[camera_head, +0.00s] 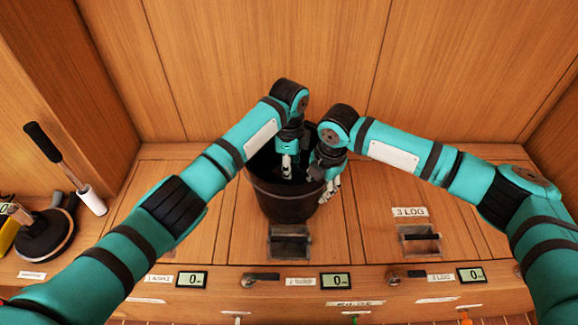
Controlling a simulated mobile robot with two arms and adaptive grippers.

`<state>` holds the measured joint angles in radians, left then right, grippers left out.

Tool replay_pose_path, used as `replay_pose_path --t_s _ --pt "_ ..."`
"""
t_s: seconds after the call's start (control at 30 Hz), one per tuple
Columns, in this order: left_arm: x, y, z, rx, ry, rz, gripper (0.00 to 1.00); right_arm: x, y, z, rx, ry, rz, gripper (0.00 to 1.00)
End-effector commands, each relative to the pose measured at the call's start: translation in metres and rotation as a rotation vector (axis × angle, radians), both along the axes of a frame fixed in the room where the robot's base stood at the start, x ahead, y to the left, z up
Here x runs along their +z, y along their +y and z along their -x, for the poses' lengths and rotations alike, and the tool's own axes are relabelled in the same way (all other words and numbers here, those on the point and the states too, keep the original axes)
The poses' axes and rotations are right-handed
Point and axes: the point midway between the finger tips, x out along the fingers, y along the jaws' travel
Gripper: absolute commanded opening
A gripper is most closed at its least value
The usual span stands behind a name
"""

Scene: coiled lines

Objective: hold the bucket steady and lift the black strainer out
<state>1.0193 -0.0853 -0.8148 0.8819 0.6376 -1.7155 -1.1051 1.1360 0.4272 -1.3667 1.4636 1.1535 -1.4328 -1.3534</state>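The dark bucket (285,205) stands upright on the wooden counter in the middle of the view. My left gripper (287,170) points down into the bucket's mouth. Its fingertips are small and partly lost against the dark inside, so its opening does not show. My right gripper (328,186) is at the bucket's right rim, with its pale fingers close to or touching the wall there. Whether it grips the rim is not clear. I cannot make out the black strainer apart from the dark inside of the bucket; my grippers and wrists cover part of the mouth.
A black-handled tool (45,145) and a round dark disc (45,235) are at the left. Small displays (335,281) line the front edge. Wooden walls close the back and sides.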

Motion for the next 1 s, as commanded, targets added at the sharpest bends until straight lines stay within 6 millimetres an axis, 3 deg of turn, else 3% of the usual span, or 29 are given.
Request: replay_pose_path --t_s 0.27,0.7,1.0 --pt "0.0 0.0 0.0 0.0 -0.001 0.0 0.0 0.016 -0.002 0.0 -0.001 -0.002 -0.001 0.33" --pt "0.0 0.0 0.0 0.0 -0.001 0.0 0.0 0.102 -0.008 0.007 0.0 -0.001 0.0 0.33" --pt "0.0 0.0 0.0 0.0 0.0 0.0 0.0 0.119 -0.01 0.009 0.0 0.001 0.0 0.33"
